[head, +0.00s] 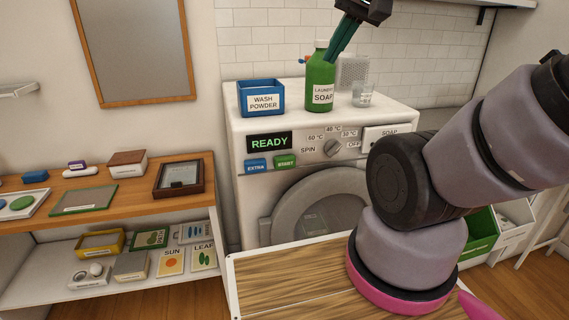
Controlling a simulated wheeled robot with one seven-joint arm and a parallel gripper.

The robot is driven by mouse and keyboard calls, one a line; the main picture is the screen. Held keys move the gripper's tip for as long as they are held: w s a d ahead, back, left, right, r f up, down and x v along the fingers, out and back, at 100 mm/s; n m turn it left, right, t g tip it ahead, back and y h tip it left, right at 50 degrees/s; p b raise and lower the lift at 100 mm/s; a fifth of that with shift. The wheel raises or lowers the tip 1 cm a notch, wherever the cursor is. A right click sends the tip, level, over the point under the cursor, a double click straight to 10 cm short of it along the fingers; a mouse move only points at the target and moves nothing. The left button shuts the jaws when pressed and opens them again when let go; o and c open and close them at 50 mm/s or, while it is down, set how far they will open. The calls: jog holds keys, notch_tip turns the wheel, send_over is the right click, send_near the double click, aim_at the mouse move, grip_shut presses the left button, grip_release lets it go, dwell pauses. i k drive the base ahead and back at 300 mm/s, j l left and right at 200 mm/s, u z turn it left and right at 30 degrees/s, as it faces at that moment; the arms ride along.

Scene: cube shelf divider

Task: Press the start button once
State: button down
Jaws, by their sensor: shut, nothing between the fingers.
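The green START button (285,161) is on the washing machine's front panel, below the black display (269,142) that reads READY in green. The blue EXTRA button (256,165) sits just left of it. My gripper (331,57) is at the top of the head view, pointing down and left with its dark green fingers shut and empty. Its tips are beside the upper part of the green soap bottle (320,82), well above the panel. I cannot tell whether they touch the bottle. The START button is in full view.
The blue wash powder box (261,97), the soap bottle and a clear cup (364,95) stand on the machine (240,127). The dial (333,148) and soap drawer (386,138) are right of the buttons. A wooden tabletop (290,279) lies in front.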

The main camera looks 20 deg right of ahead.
aim_at(283, 162)
jog(key=k+j+z, duration=0.3)
jog(key=j, duration=0.25)
jog(key=k+j+z, duration=0.3)
jog(key=k+j, duration=0.15)
